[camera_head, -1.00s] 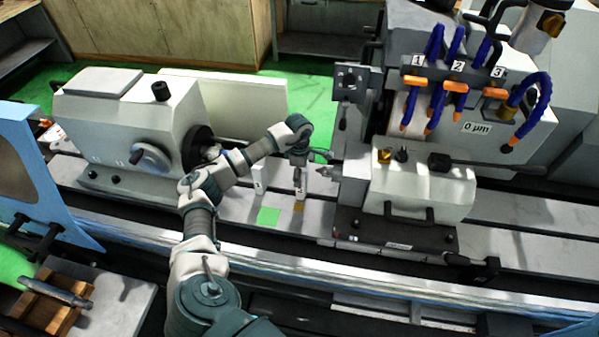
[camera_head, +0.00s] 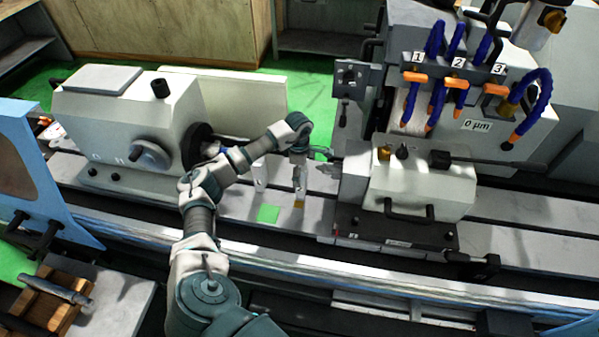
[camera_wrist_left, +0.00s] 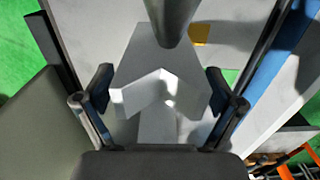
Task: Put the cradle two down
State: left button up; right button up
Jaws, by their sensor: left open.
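A pale grey cradle with a V-shaped notch (camera_wrist_left: 158,62) stands between the fingers of my left gripper (camera_wrist_left: 160,92) in the left wrist view. The fingers are open, one on each side of the cradle, with narrow gaps showing. In the head view my left gripper (camera_head: 299,178) points down at the machine bed, just left of the tailstock; the cradle there is too small to separate clearly from the fingers. A yellow patch (camera_head: 298,205) lies on the bed close by and also shows in the left wrist view (camera_wrist_left: 200,34). My right gripper is out of view.
Another pale block (camera_head: 260,173) stands on the bed to the left, behind a green patch (camera_head: 267,213). The workhead (camera_head: 135,120) is at left, the tailstock (camera_head: 420,188) close at right. A wooden rack (camera_head: 45,305) holds a metal part.

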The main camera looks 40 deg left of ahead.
pick_arm(q)
notch_tip(320, 180, up, 13)
jog(key=b, duration=0.2)
jog(key=shift+f, duration=0.2)
jog(key=shift+s+f, duration=0.1)
dwell(0.3)
